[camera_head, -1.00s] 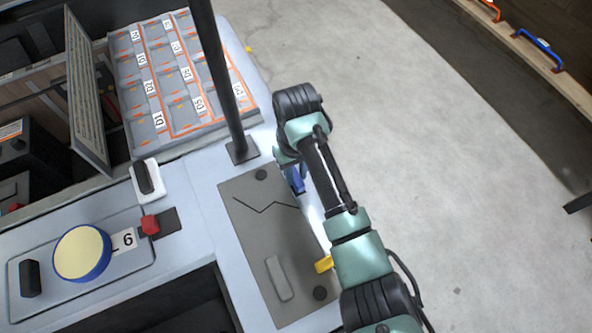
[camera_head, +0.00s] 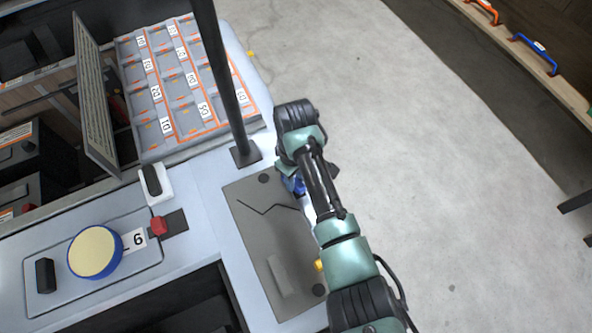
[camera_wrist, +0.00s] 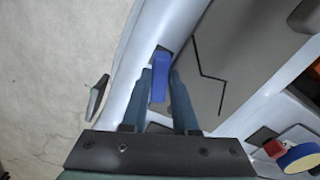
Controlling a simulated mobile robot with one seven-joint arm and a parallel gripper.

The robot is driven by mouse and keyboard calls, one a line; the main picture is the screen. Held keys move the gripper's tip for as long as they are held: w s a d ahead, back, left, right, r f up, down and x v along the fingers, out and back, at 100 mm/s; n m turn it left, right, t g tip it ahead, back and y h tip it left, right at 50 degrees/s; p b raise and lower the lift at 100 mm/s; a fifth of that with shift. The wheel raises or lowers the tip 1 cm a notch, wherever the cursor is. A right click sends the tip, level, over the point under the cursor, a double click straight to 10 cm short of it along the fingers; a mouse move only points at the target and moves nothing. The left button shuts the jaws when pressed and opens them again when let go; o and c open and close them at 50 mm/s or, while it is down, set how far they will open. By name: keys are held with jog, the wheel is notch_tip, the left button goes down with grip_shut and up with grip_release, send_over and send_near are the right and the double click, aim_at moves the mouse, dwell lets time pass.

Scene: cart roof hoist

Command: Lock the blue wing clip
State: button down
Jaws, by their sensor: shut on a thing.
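The blue wing clip (camera_wrist: 159,78) shows in the wrist view at the edge of a grey panel (camera_wrist: 235,45), upright in the picture. My gripper (camera_wrist: 161,80) has its two fingers on either side of the clip, shut on it. In the head view the blue clip (camera_head: 297,186) is at the panel's upper right edge, partly hidden under my arm. My fingertips are hidden there. The grey panel (camera_head: 265,235) carries a dark zigzag line. I cannot tell whether the clip is locked.
A yellow clip (camera_head: 319,265) sits lower on the panel's right edge, partly behind my arm. A black post (camera_head: 228,85) rises beside the panel. A blue-rimmed knob (camera_head: 95,252) and red slider (camera_head: 158,225) lie left. Clear floor (camera_head: 430,130) is right.

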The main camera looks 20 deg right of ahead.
jog(key=n+p, duration=0.1)
jog(key=n, duration=0.1)
jog(key=n+p, duration=0.1)
jog(key=shift+a+r+n+p, duration=0.25)
jog(key=shift+n+p, duration=0.05)
jog(key=shift+n, duration=0.1)
jog(key=n+p, duration=0.2)
jog(key=n, duration=0.1)
jog(key=shift+s+a+n, duration=0.1)
jog(key=shift+s+n, duration=0.1)
jog(key=shift+n, duration=0.1)
jog(key=n+p, duration=0.1)
jog(key=n, duration=0.3)
jog(key=n+p, duration=0.1)
jog(key=shift+s+a+f+n+p, duration=0.1)
jog(key=shift+s+f+n+p, duration=0.05)
jog(key=shift+s+n+p, duration=0.2)
jog(key=shift+n, duration=0.25)
jog(key=c, duration=0.7)
grip_release()
notch_tip(320, 180, up, 13)
jog(key=p, duration=0.2)
jog(key=shift+p, duration=0.35)
jog(key=shift+f, duration=0.1)
